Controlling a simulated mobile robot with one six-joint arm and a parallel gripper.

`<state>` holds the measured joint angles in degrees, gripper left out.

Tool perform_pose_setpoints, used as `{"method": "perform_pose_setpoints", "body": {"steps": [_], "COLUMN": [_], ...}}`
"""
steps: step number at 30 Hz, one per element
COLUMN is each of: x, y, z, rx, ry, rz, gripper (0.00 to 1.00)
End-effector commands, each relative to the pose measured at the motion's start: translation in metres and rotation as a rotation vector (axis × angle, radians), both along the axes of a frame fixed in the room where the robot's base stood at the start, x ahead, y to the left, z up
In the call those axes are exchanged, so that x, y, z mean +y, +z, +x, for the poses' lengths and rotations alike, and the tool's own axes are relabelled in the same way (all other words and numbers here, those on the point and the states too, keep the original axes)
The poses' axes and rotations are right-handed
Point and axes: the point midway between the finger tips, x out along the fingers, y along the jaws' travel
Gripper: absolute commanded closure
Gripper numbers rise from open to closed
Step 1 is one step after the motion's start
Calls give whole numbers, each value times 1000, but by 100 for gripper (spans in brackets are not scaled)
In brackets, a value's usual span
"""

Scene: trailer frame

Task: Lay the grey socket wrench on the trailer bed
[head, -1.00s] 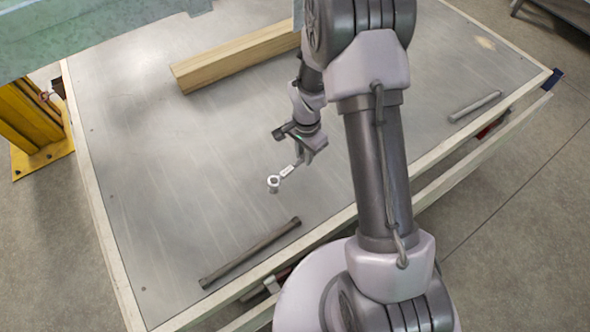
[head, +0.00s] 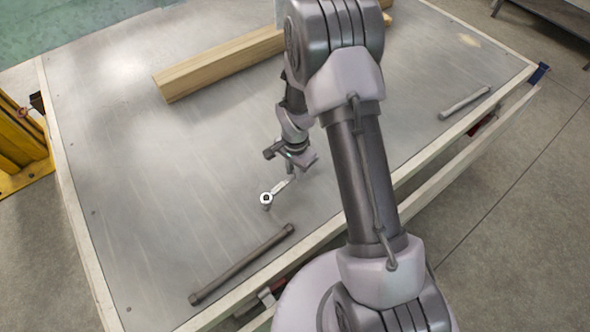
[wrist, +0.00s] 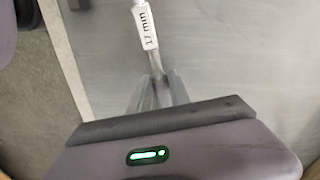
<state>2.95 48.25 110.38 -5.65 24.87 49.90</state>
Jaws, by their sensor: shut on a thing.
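The grey socket wrench (head: 275,193) is in my gripper, its round socket head pointing down-left in the head view. My gripper (head: 290,176) is shut on its handle over the trailer bed (head: 190,170). The socket head lies outside the wrist view. I cannot tell exactly how high the wrench is above the bed.
A wooden beam (head: 215,68) lies across the back of the bed. A dark bar (head: 240,265) lies near the front edge, and a shorter grey bar (head: 465,104) near the right edge. A yellow post (head: 20,150) stands left. The bed's left-middle is clear.

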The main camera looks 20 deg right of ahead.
Motion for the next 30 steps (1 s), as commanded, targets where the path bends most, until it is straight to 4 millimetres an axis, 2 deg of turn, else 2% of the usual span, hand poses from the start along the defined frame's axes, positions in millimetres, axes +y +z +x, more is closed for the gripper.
{"method": "perform_pose_setpoints", "body": {"steps": [30], "x": [0], "y": [-21], "z": [0], "rx": [0], "ry": [0], "rz": [0], "gripper": [100]}}
